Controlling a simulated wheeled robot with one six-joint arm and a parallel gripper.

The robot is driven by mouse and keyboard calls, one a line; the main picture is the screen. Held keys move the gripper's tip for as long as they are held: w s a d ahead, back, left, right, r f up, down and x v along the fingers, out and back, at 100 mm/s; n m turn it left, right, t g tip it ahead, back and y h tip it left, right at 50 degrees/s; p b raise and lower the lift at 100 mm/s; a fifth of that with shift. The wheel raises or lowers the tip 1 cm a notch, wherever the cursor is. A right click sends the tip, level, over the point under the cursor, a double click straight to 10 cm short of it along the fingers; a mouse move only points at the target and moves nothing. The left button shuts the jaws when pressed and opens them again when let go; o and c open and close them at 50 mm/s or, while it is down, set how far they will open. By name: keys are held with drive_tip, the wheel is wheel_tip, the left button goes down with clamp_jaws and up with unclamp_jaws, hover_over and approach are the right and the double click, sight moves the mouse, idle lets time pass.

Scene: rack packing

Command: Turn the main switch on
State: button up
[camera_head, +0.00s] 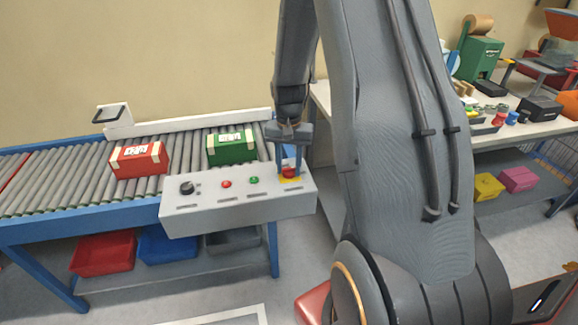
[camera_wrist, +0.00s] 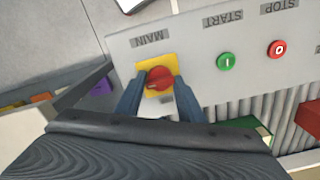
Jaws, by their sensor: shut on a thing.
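The main switch (camera_wrist: 159,78) is a red rotary knob on a yellow plate, under the label MAIN in the wrist view. In the head view the main switch (camera_head: 289,172) sits at the right end of the grey control panel (camera_head: 240,212). My gripper (camera_wrist: 158,86) points down at it, one finger on each side of the knob. In the head view my gripper (camera_head: 290,168) is over the same spot. The fingers are closed on the knob, and its ridge lies tilted in the wrist view.
A green START button (camera_wrist: 227,61) and a red STOP button (camera_wrist: 276,48) are beside the switch. A black knob (camera_head: 187,187) is at the panel's left end. Red (camera_head: 138,159) and green (camera_head: 231,146) boxes stand on the roller conveyor (camera_head: 60,190) behind. A cluttered bench is at the right.

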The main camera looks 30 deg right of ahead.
sight(289, 168)
drive_tip(key=shift+w, duration=0.1)
drive_tip(key=o, duration=1)
drive_tip(key=shift+c, duration=0.2)
drive_tip(key=shift+r+b, duration=1)
drive_tip(key=shift+r, duration=2.95)
drive_tip(key=s+a+r+n+t, duration=0.1)
drive_tip(key=s+a+n, duration=0.6)
drive_tip(key=s+a, duration=0.8)
drive_tip(key=shift+s+r+n, duration=0.35)
drive_tip(key=shift+s+n, duration=0.05)
drive_tip(key=shift+s, duration=0.1)
